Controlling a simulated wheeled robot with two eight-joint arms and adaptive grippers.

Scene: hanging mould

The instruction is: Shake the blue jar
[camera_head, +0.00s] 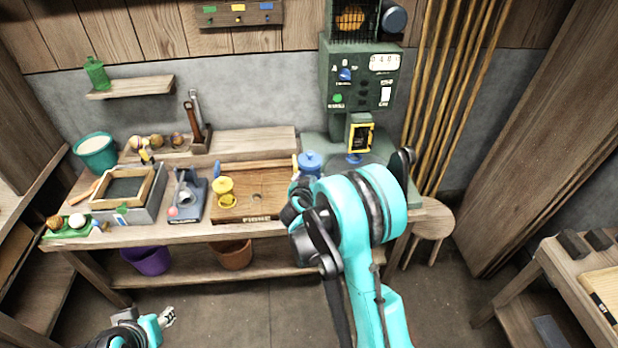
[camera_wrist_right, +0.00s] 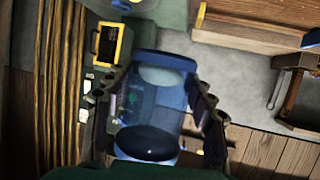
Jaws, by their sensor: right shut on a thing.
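The blue jar (camera_head: 309,163) shows in the head view just beyond my right gripper, roughly upright with its knobbed lid on top. My arm hides its lower part. In the right wrist view the jar (camera_wrist_right: 157,95) is translucent blue and fills the space between the two dark fingers. My right gripper (camera_wrist_right: 158,88) is shut on it. I cannot tell how far the jar is above the bench. My left gripper (camera_head: 168,317) is low at the bottom left of the head view, away from the bench and empty. Its finger opening is too small to judge.
The workbench (camera_head: 330,185) holds a yellow cup (camera_head: 226,190) on a wooden board, a small press (camera_head: 188,195), a framed tray (camera_head: 125,188) and a teal bucket (camera_head: 96,153). A green machine (camera_head: 358,75) stands behind the jar. Long poles (camera_head: 450,80) lean at right.

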